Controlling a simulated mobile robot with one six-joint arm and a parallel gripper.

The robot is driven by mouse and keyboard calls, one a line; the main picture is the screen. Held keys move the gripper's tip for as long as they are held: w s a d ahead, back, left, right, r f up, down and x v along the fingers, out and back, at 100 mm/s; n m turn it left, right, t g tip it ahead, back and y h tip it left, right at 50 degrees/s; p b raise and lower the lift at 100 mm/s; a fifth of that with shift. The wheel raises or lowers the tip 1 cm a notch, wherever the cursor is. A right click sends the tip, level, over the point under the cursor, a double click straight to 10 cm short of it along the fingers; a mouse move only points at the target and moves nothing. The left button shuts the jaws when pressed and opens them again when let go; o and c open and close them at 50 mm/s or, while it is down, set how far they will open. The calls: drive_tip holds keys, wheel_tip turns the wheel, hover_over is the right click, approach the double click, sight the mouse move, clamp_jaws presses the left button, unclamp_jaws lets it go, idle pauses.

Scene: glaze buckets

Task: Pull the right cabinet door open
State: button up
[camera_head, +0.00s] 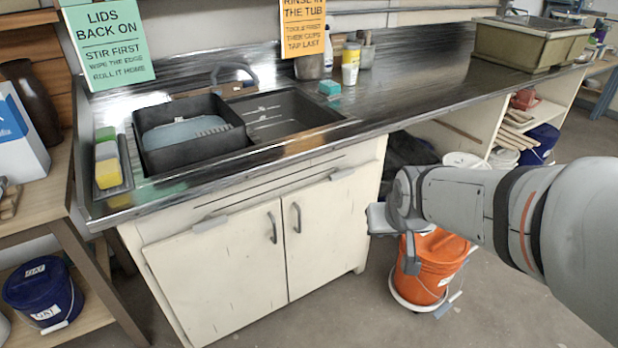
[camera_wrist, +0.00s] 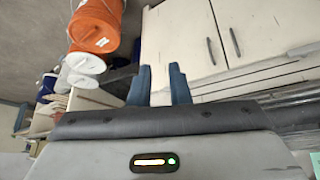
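The right cabinet door (camera_head: 335,225) is a cream panel under the sink counter, closed flush beside the left door (camera_head: 215,270). Its grey upright handle (camera_head: 297,217) is near its left edge. The wrist view looks upside down, so the right door (camera_wrist: 180,40) and its handle (camera_wrist: 210,52) show left of the other door's handle (camera_wrist: 235,42). My gripper (camera_head: 394,242) is in front of and to the right of the door, apart from the handle. In the wrist view its two blue-grey fingers (camera_wrist: 160,84) are spread with nothing between them.
An orange bucket (camera_head: 432,265) stands on the floor right of the cabinet, behind and below my gripper. The dark counter (camera_head: 300,140) overhangs the doors and holds a black tub (camera_head: 190,150). The floor in front of the right door is clear.

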drive_tip(key=w+a+f+t+b, duration=0.3)
drive_tip(key=w+f+b, duration=0.2)
drive_tip(key=w+f, duration=0.5)
drive_tip(key=n+t+y+b, duration=0.3)
drive_tip(key=t+y+b, duration=0.15)
drive_tip(key=b, duration=0.65)
approach(300, 222)
drive_tip(key=d+r, duration=0.5)
drive_tip(key=w+a+f+t+y+b, duration=0.25)
drive_tip(key=a+f+b, duration=0.25)
drive_tip(key=f, duration=0.3)
drive_tip(key=shift+n+t, duration=0.3)
drive_tip(key=b+x, duration=0.1)
drive_tip(key=x, duration=0.6)
drive_tip(key=shift+w+a+f, duration=0.1)
drive_tip(key=shift+w+a, duration=0.15)
drive_tip(key=shift+w, duration=0.05)
clamp_jaws()
